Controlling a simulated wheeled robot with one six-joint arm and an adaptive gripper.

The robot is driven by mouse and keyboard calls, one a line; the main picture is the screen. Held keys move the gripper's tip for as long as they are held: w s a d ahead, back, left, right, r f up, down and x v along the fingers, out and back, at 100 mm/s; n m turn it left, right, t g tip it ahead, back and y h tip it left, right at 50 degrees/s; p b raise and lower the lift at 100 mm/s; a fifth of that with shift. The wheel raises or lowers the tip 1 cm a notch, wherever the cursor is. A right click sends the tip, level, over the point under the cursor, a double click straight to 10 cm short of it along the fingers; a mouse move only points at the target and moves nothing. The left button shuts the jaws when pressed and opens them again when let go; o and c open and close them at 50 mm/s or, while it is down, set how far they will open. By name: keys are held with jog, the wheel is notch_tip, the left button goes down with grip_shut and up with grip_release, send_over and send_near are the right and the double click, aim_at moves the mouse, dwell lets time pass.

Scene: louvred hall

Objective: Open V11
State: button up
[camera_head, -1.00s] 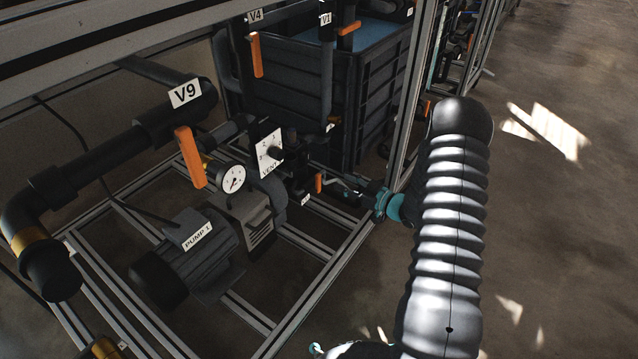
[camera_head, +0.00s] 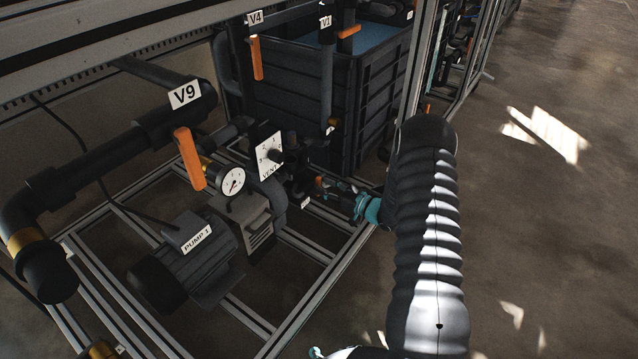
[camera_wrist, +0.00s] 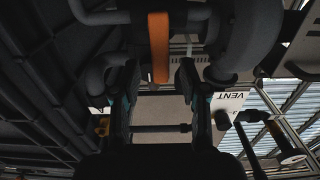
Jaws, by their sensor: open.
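A small orange valve handle (camera_head: 319,184) shows at the end of my gripper in the head view, low on the pipework right of the vent dial. A small white tag (camera_head: 305,203) sits by it, too small to read, so I cannot confirm that this is V11. In the wrist view the orange handle (camera_wrist: 159,47) points down from a dark pipe. My gripper (camera_wrist: 158,75) is open, one finger on each side of the handle's lower end, with gaps visible on both sides. My gripper (camera_head: 328,187) is partly hidden among dark fittings in the head view.
The V9 handle (camera_head: 189,158), a gauge (camera_head: 232,181), the vent panel (camera_head: 268,153) and Pump 1 (camera_head: 188,258) are left of my gripper. A dark crate (camera_head: 372,100) stands behind. A frame post (camera_head: 415,65) rises close to my arm. Floor at right is clear.

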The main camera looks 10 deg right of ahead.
jog(key=shift+x, duration=1.35)
grip_shut()
